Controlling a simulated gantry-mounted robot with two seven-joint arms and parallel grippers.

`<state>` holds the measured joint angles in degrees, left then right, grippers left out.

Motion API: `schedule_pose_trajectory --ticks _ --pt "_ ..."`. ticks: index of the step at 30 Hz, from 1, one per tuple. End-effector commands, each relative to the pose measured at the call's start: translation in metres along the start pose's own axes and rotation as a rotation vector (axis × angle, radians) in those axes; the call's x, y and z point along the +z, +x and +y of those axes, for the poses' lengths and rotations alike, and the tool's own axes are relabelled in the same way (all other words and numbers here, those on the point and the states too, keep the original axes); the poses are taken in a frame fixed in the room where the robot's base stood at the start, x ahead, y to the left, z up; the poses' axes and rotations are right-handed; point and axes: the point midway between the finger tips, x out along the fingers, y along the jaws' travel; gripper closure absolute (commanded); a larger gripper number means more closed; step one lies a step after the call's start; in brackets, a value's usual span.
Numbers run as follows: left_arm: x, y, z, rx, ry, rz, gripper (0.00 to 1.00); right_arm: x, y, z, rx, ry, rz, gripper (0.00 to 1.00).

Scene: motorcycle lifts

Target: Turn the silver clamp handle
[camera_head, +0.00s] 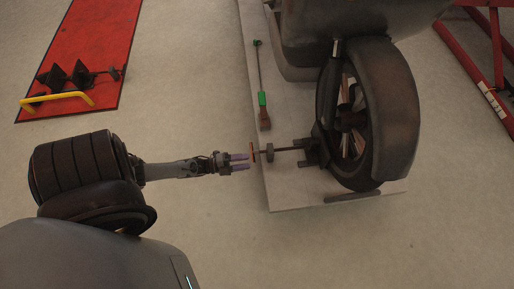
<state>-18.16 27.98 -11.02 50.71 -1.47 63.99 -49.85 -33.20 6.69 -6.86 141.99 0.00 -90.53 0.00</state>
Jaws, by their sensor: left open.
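The clamp handle (254,153) is at the left end of a thin dark rod that runs to the wheel clamp (311,152) beside the motorcycle's tyre. The handle looks like a narrow bar seen edge-on, brownish in this light. My left gripper (240,163) points right at it, with its two purple-tinted fingers spread. The fingertips are just left of the handle, and a small gap seems to lie between them. Nothing is between the fingers. My right gripper is not in view.
The motorcycle wheel (378,115) stands on the pale lift platform (290,198). A green-and-red tool (263,100) lies on the platform. A red lift (98,38) with a yellow bar (57,99) is at upper left, and red framework (485,60) at upper right. The floor below is clear.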

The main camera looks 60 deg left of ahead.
Motion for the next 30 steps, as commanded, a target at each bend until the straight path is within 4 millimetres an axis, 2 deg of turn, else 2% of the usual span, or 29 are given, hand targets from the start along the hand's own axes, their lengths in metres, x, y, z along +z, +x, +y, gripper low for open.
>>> schedule_pose_trajectory --ticks 1,3,6,10,17,30 --pt "0.025 -0.009 0.024 -0.002 0.032 0.006 0.48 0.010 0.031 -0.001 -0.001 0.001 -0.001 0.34" --pt "0.044 -0.018 0.033 -0.005 0.065 0.013 0.48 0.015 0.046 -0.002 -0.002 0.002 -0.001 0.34" --pt "0.066 -0.027 0.040 -0.007 0.099 0.018 0.48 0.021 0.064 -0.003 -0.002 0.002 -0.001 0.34" --pt "0.084 -0.033 0.045 -0.006 0.127 0.018 0.48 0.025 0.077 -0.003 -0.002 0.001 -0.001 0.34" --pt "0.093 -0.028 0.045 -0.006 0.142 0.018 0.48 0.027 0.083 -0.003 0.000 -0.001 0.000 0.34" --pt "0.092 0.038 0.045 -0.007 0.141 0.019 0.48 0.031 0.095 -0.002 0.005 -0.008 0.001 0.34"
